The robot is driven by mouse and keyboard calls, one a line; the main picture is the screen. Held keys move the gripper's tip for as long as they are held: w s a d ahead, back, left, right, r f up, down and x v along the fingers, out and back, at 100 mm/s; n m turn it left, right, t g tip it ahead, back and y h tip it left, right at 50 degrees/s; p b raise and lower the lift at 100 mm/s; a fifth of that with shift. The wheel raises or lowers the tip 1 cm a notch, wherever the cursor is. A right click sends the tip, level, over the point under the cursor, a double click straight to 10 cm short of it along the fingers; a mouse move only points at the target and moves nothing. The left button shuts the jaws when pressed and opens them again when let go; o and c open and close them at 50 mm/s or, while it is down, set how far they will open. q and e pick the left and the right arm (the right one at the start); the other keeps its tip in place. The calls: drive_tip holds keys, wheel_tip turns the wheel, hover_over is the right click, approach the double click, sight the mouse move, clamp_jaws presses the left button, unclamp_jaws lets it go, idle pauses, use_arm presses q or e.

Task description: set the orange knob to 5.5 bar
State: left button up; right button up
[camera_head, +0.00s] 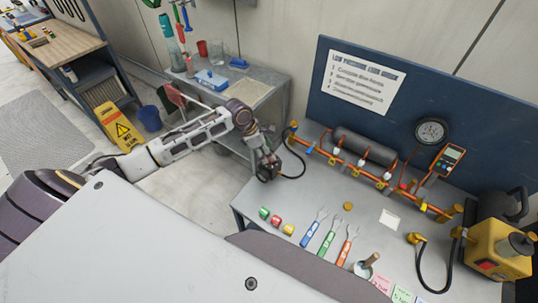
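A copper-coloured pipe assembly (358,166) with a grey cylinder (365,147) and several yellow and white fittings lies along the back of the workbench (318,190). A small orange piece (293,125) shows at its left end; I cannot tell for sure whether it is the orange knob. A round dark gauge (431,131) stands at the right part of the pipe; its reading is too small to make out. My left gripper (267,174) is at the bench's left edge, left of the pipe, beside a black hose. Its finger opening is not clear. My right gripper is not in view.
Red-and-green small cans (275,220), several coloured-handled tools (328,238) and a brass piece (348,206) lie on the front of the bench. A yellow pump unit (497,247) stands at right. A yellow wet-floor sign (120,129) stands at left.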

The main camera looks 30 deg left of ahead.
use_arm(q)
drive_tip(key=shift+x, duration=1.7)
drive_tip(key=c, duration=1)
